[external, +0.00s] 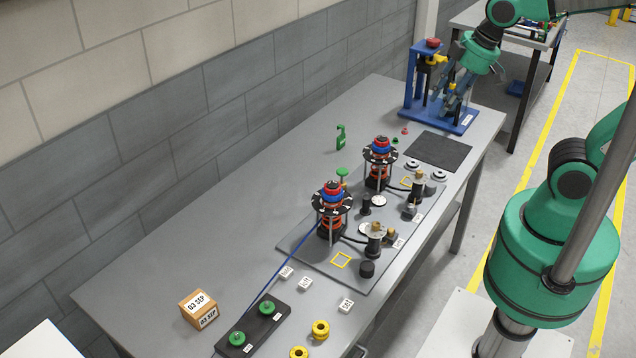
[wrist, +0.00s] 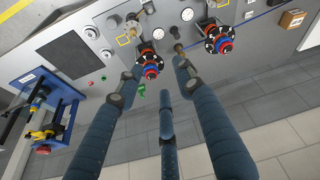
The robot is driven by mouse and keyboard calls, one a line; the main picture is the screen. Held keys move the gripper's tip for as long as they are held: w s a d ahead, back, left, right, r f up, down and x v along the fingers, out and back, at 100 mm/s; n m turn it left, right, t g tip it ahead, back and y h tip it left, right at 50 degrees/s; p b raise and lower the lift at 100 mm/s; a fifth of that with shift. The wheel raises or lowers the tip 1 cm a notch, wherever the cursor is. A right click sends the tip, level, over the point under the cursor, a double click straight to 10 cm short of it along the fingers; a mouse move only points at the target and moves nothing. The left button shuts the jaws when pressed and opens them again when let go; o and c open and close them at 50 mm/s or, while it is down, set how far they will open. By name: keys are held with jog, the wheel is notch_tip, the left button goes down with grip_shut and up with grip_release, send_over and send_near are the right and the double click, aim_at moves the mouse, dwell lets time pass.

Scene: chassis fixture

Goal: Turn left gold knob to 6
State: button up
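The gold knobs stand on the grey fixture plate (external: 310,258). The left gold knob (external: 375,228) tops a dark post at the nearer end in the external view. The other gold knob (external: 417,176) is farther back. Their dial marks are too small to read.
Two towers with red and blue tops (external: 332,192) (external: 380,148) rise behind the knobs. The table's left part is clear.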

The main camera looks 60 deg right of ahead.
jog(key=w+a+f+n+g+p, duration=0.1)
jog(key=w+a+f+n+p, duration=0.15)
jog(key=a, duration=0.35)
jog(key=w+a+f+n+g+p, duration=0.1)
jog(key=w+a+f+n+g, duration=0.1)
jog(key=w+a+f+n, duration=0.3)
jog(key=n+g+p, duration=0.1)
jog(key=n+p, duration=0.1)
jog(key=n, duration=0.3)
send_over(376, 223)
notch_tip(376, 223, down, 6)
jog(key=shift+f+h, duration=0.25)
jog(key=shift+h, duration=0.05)
jog(key=shift+f, duration=0.1)
notch_tip(376, 223, down, 14)
jog(key=shift+r, duration=0.2)
grip_shut()
